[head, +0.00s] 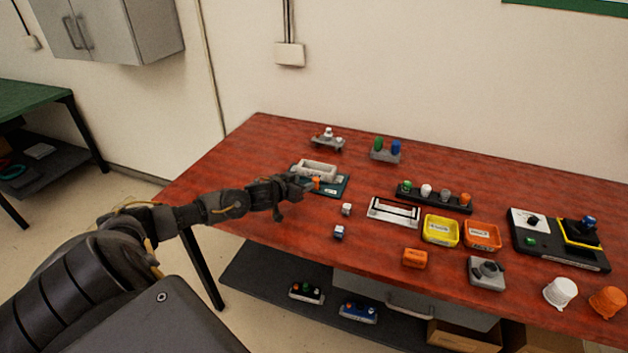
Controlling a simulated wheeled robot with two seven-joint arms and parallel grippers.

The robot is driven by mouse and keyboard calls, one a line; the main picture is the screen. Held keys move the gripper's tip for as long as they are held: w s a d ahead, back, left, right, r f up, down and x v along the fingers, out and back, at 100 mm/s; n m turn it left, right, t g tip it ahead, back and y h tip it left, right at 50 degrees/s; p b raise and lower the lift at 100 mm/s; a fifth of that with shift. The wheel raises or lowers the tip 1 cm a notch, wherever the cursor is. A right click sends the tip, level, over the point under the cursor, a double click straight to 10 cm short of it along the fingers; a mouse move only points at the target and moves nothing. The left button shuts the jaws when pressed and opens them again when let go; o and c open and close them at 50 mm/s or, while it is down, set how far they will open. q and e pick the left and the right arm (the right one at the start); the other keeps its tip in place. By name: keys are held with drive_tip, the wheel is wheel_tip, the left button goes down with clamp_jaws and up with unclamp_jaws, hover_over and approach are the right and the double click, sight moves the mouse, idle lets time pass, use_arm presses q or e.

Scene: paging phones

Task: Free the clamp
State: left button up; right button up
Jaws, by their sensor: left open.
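My left gripper (298,187) is open over the near edge of a dark teal base (338,187) on the red table. A pale grey open holder (317,169) stands on that base. A small orange part (316,184) shows right at the fingertips; I cannot tell whether they touch it. No part is clearly recognisable as the clamp; the orange part on the base may belong to it. The gripper hides part of the base. My right gripper is not in view.
Right of the gripper are small cubes (347,209), a white frame (393,211), a yellow tray (440,229), an orange tray (482,236) and a black rack of knobs (434,196). A black device (559,239) and cups (561,292) stand far right. The table's left end is clear.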

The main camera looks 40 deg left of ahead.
sight(315, 179)
use_arm(q)
drive_tip(key=x, duration=0.5)
drive_tip(key=shift+d+r, duration=0.2)
drive_tip(key=shift+d, duration=0.05)
drive_tip(key=shift+w+f, duration=0.25)
drive_tip(key=shift+w, duration=0.25)
drive_tip(key=shift+w+a+f, duration=0.1)
drive_tip(key=shift+w, duration=0.1)
clamp_jaws()
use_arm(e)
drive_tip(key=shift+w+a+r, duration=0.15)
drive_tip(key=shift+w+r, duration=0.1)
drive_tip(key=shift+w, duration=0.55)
